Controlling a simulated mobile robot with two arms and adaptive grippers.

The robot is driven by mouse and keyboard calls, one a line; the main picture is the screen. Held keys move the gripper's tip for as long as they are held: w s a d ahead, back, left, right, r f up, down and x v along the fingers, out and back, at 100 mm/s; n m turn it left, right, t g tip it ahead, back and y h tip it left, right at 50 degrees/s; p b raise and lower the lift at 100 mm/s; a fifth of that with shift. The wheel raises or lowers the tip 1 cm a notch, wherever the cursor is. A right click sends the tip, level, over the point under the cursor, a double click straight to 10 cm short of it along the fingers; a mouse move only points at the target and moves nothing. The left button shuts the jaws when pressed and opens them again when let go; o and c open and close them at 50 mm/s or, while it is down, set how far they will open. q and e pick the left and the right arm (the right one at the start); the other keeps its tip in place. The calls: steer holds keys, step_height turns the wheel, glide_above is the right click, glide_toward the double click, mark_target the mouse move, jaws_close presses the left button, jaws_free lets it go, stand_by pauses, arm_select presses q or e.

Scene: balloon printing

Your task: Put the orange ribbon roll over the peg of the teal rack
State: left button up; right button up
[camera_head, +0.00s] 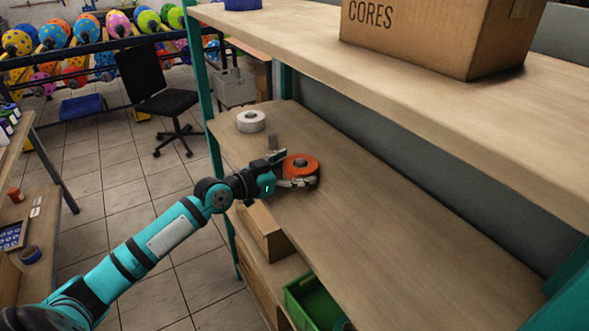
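The orange ribbon roll (304,164) lies flat on the middle shelf board, its dark core facing up. My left gripper (294,170) reaches in from the left at the roll. One finger shows at the roll's far-left side and the other along its near edge, so the fingers are around it. I cannot tell whether they press on it. The teal rack shows as a teal post (204,80) at the shelf's left end. I cannot make out a clear peg on it. My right gripper is not in view.
A cardboard box (430,35) sits on the upper board. A green bin (312,302) and cartons are below. The board's right part is clear.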

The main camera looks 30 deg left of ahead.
arm_select(q)
steer(key=shift+s, duration=0.1)
steer(key=shift+s+a, duration=0.2)
steer(key=shift+s, duration=0.05)
steer(key=v, duration=1.1)
steer(key=shift+s+r, duration=0.1)
stand_by(0.5)
